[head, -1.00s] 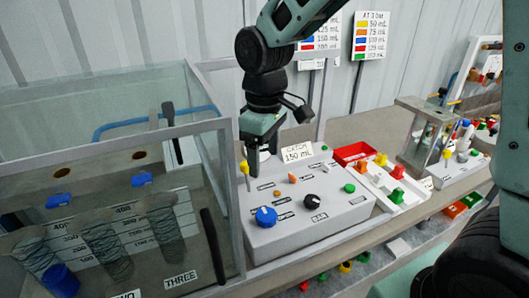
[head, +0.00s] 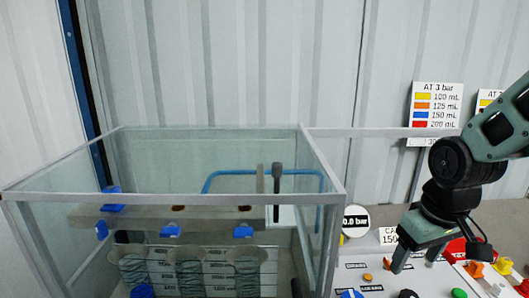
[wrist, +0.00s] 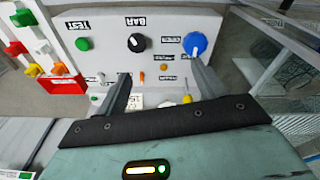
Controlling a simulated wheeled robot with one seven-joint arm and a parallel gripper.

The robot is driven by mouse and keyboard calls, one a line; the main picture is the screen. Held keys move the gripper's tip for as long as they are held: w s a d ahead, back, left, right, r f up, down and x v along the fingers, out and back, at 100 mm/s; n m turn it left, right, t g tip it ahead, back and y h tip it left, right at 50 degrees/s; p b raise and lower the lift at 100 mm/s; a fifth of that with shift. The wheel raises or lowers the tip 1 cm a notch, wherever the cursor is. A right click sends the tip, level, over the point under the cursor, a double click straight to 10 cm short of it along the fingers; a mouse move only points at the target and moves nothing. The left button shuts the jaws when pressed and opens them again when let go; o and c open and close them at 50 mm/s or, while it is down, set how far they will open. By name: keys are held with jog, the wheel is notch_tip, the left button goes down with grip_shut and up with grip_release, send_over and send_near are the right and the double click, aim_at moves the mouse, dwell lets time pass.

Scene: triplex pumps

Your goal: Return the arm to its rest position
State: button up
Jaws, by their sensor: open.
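My gripper (head: 420,258) is at the right of the head view, above the grey control box, with its fingers pointing down. In the wrist view my gripper (wrist: 160,88) shows two fingers spread apart with nothing held between them. Below it the control box (wrist: 105,22) carries a blue knob (wrist: 196,43), a black knob (wrist: 136,42), a green button (wrist: 82,44) and small orange and yellow levers. In the head view the box's lower part is cut off by the frame edge.
A glass tank (head: 325,200) with several spring-like cylinders stands left of my gripper. A round gauge (head: 355,221) and a small card (head: 388,236) are beside it. Colour-coded signs (head: 436,105) hang on the wall behind. A red tray (wrist: 62,86) lies near the box.

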jog(key=s+d+f+m, duration=0.1)
jog(key=s+d+m, duration=0.1)
jog(key=s+d, duration=0.1)
jog(key=s+a+r+n+g, duration=0.1)
jog(key=s+a+n, duration=0.6)
jog(key=s+a, duration=0.6)
jog(key=a, duration=0.4)
jog(key=shift+s+a+r+g, duration=0.2)
jog(key=shift+a+r+g, duration=0.1)
jog(key=shift+r+g, duration=0.1)
